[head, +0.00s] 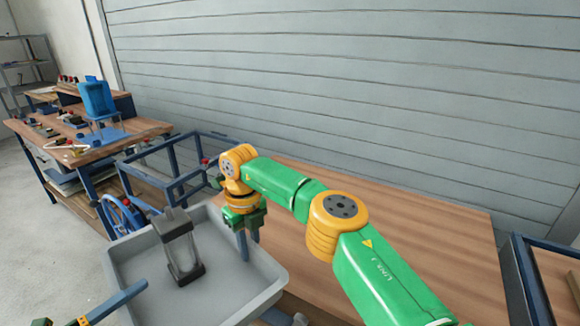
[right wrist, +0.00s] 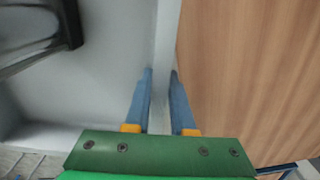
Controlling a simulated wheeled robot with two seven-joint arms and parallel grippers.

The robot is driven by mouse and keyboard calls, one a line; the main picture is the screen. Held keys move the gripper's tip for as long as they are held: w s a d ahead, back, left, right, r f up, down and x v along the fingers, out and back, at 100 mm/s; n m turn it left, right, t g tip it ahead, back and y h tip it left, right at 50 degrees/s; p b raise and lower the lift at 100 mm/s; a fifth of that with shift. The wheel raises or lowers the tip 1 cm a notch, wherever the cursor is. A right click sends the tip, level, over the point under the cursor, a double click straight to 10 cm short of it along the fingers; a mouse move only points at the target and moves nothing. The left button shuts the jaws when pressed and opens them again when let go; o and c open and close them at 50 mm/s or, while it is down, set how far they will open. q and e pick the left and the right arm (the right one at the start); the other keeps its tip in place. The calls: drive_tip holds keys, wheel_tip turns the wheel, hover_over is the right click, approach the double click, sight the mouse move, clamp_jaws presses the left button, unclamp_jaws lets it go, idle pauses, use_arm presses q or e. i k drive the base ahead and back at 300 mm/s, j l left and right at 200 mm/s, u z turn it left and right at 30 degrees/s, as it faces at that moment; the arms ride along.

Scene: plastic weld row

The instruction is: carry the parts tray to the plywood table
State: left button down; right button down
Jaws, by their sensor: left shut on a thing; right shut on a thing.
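The grey parts tray (head: 262,299) is at the bottom left of the head view, holding a clear block with dark end caps (head: 183,255). My right gripper (head: 246,240) is shut on the tray's right wall. In the right wrist view its two blue fingers (right wrist: 160,85) straddle that wall (right wrist: 166,45). My left gripper (head: 116,302) is at the tray's left rim, shut on it, partly cut off by the frame. A wood-topped table (head: 430,225) lies right of and beyond the tray. I cannot tell whether the tray touches it.
A workbench (head: 145,127) with a blue container (head: 96,97) and small parts stands at the far left. A blue frame cart with a wheel (head: 122,215) is just beyond the tray. Another blue-framed table (head: 527,285) is at the right edge. The wooden top looks bare.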

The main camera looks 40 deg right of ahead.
sight(282, 209)
drive_tip(key=i+l+z, duration=0.2)
drive_tip(key=i+z, duration=0.75)
